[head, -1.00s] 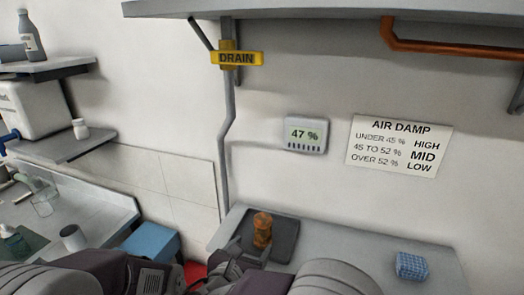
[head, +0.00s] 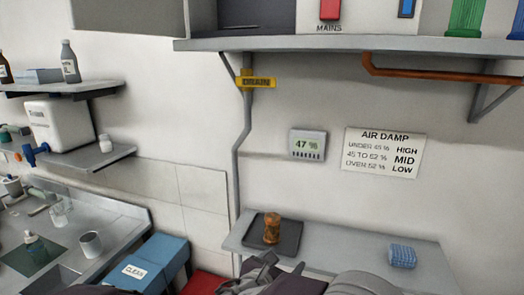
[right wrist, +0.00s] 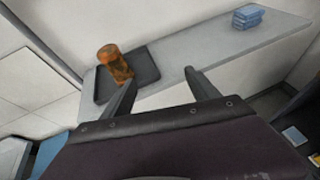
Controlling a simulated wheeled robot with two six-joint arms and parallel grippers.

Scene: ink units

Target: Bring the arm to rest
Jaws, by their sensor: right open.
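My right gripper (head: 284,265) is at the bottom middle of the head view, in front of the wall bench (head: 330,245). Its two fingers also show in the right wrist view (right wrist: 160,80), spread apart with nothing between them. An amber-brown bottle (head: 272,228) stands upright on a dark tray (head: 290,240) on the bench, apart from my fingers. The bottle and tray show beyond the left finger in the right wrist view (right wrist: 115,65). My left gripper is not in view.
A blue block-like stack (head: 402,256) lies at the right of the bench. A blue box marked CLEAN (head: 160,258) and a red surface (head: 203,283) are left of the bench. A shelf (head: 330,44) hangs above. The bench between tray and blue stack is clear.

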